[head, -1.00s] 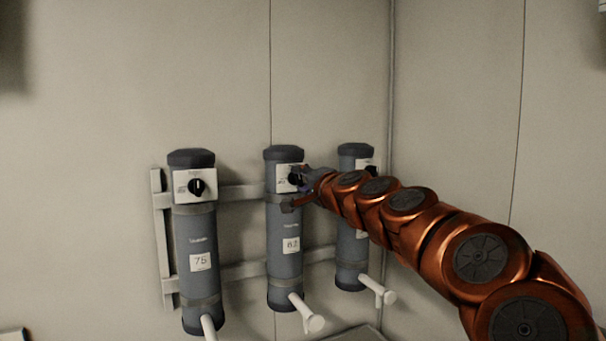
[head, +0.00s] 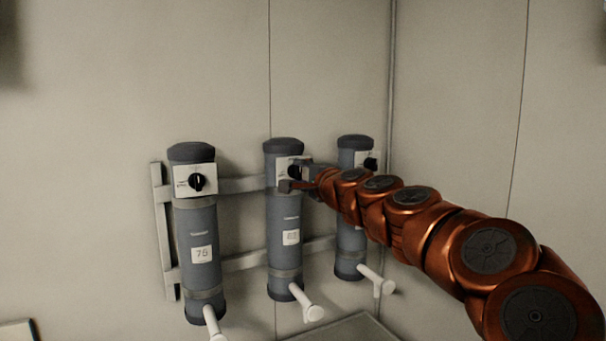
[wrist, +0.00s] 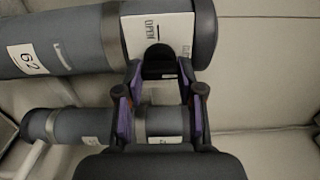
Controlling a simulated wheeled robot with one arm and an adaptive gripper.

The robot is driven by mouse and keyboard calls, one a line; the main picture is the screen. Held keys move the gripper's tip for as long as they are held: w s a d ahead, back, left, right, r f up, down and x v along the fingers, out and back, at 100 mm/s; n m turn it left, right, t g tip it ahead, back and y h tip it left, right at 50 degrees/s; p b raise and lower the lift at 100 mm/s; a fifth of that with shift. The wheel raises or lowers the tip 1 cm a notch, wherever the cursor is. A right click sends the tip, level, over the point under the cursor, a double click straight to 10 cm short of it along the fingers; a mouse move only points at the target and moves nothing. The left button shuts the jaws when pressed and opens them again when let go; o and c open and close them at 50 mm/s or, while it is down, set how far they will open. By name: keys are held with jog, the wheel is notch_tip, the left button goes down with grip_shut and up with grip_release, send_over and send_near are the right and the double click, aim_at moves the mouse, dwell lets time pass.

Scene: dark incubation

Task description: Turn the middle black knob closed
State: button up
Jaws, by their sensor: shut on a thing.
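The middle black knob (head: 294,172) sits on a white plate (head: 283,168) near the top of the middle grey cylinder (head: 284,220). My gripper (head: 291,178) is at this knob, coming from the right. In the wrist view the knob (wrist: 158,62) is between the fingertips of my gripper (wrist: 160,80), and the jaws are shut on it. The plate beside it reads "OPEN" in the wrist view. The fingers hide part of the knob, so I cannot tell its exact angle.
A left cylinder (head: 200,250) with its own knob (head: 197,182) and a right cylinder (head: 349,240) with a knob (head: 371,164) stand on the same wall rails (head: 240,185). White spouts (head: 312,312) stick out below. The wall above is clear.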

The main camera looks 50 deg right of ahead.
jog(key=shift+f, duration=0.1)
jog(key=o, duration=1.1)
jog(key=shift+o, duration=0.2)
jog(key=shift+s, duration=0.1)
jog(key=v, duration=1.2)
jog(key=shift+a, duration=0.1)
